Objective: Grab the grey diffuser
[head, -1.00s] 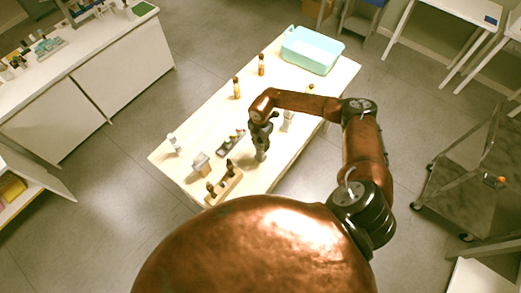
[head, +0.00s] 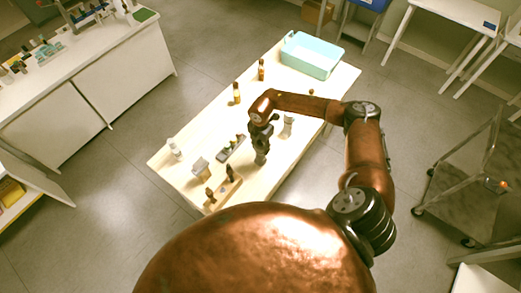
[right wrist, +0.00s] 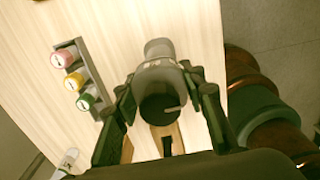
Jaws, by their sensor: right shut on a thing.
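The grey diffuser (right wrist: 162,82) is a grey rounded body with a dark round end, between the two fingers of my right gripper (right wrist: 163,108) in the right wrist view. The fingers are closed on its two sides. In the head view my right gripper (head: 261,155) points down over the near half of the table, and the diffuser cannot be made out clearly from the gripper there. My left gripper is not in view.
A dark tray of small bottles (head: 231,149) lies just left of the gripper on the pale table (head: 205,138). A wooden rack (head: 224,192) and a grey box-like item (head: 201,167) stand nearer. A light-blue bin (head: 311,55) sits at the far end.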

